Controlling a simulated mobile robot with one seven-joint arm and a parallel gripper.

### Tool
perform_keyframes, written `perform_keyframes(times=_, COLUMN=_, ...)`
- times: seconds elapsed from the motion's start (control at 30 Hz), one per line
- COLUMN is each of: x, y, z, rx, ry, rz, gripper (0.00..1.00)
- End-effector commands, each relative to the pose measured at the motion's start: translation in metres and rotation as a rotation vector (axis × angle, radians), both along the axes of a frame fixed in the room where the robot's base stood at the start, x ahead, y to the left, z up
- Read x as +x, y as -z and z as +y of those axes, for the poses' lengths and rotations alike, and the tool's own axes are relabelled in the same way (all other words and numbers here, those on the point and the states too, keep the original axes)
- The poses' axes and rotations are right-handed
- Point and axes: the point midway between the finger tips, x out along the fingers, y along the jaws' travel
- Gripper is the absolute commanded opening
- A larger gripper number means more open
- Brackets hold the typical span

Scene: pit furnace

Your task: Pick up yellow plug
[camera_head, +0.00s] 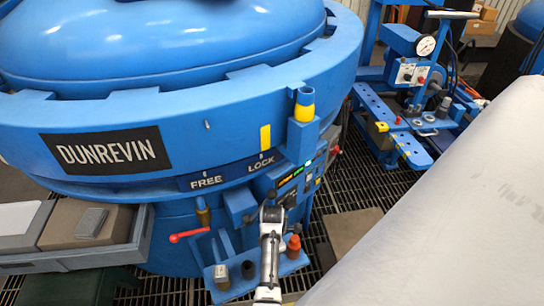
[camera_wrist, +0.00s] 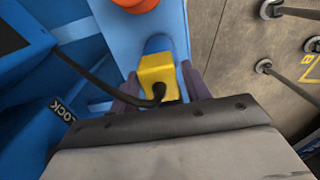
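The yellow plug (camera_wrist: 158,78) is a small block with a black cable coming out of its near face. In the wrist view it sits against a blue surface, between the two purple-grey fingers of my gripper (camera_wrist: 160,88). The fingers flank it closely left and right. I see no clear gap, but I cannot tell whether they press on it. In the head view my gripper (camera_head: 271,213) is at the furnace front below the lit panel, and the plug there is hidden behind it.
A blue shelf (camera_head: 237,282) below my gripper holds an orange cone-shaped part (camera_head: 294,246) and small dark and grey parts. A red-handled lever (camera_head: 188,235) sticks out to the left. The black cable (camera_wrist: 95,80) runs to a blue box at the left. A pale surface fills the right foreground.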

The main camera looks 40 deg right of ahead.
Motion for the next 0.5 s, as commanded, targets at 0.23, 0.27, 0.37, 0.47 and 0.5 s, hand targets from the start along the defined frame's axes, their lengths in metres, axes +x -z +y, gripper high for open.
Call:
perform_keyframes(times=0.23, x=0.0001, y=-0.0004, z=-0.0001, rx=0.000, ry=0.000, rz=0.000, gripper=0.14)
perform_keyframes(times=0.27, x=0.0001, y=-0.0004, z=-0.0001, rx=0.000, ry=0.000, rz=0.000, gripper=0.10)
perform_keyframes(times=0.37, x=0.0002, y=-0.0007, z=-0.0003, rx=0.000, ry=0.000, rz=-0.001, gripper=0.10)
perform_keyframes(times=0.47, x=0.0002, y=-0.0008, z=-0.0003, rx=-0.001, ry=0.000, rz=-0.001, gripper=0.10)
perform_keyframes(times=0.5, x=0.0003, y=-0.0013, z=-0.0003, rx=-0.001, ry=0.000, rz=-0.001, gripper=0.10)
